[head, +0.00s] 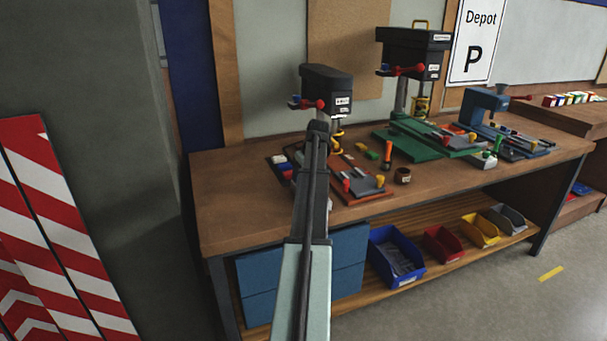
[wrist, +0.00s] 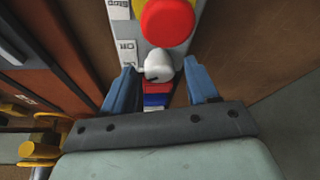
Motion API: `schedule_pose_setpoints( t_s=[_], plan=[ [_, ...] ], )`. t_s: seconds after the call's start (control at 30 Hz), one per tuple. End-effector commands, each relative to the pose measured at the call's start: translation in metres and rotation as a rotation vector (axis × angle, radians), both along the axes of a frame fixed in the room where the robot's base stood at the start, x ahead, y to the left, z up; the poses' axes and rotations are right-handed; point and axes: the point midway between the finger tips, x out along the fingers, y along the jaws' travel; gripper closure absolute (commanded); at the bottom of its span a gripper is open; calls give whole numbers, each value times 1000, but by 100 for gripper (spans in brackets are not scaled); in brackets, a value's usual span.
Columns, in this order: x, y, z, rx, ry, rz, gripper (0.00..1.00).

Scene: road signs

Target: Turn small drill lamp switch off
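The small drill (head: 327,88) stands at the left end of the workbench, dark-headed with a red handle. In the wrist view a grey panel (wrist: 128,28) carries white labels, a big red button (wrist: 167,20) on yellow, and a pale rotary knob (wrist: 158,66) with a dark mark, which looks like the lamp switch. My gripper (wrist: 160,75) is open, one blue finger on each side of the knob, with gaps visible on both sides. I cannot tell how deep the fingertips reach. In the head view my arm hides the fingers and this panel.
The workbench (head: 235,215) holds a larger drill (head: 412,65), a blue machine (head: 485,105), and trays of tools. Red, white and blue blocks (wrist: 157,95) show below the knob, between the fingers. Coloured bins fill the lower shelf.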

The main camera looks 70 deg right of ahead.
Motion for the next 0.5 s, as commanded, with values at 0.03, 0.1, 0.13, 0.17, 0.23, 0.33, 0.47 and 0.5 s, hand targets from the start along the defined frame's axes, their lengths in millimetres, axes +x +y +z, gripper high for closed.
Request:
schedule_pose_setpoints(
  t_s=[0.03,0.1,0.13,0.17,0.23,0.33,0.47,0.5],
  plan=[
    [0,0,0,0,0,0,47],
    [0,0,0,0,0,0,53],
    [0,0,0,0,0,0,56],
    [0,0,0,0,0,0,59],
    [0,0,0,0,0,0,66],
    [0,0,0,0,0,0,75],
    [0,0,0,0,0,0,88],
    [0,0,0,0,0,0,92]
  ],
)
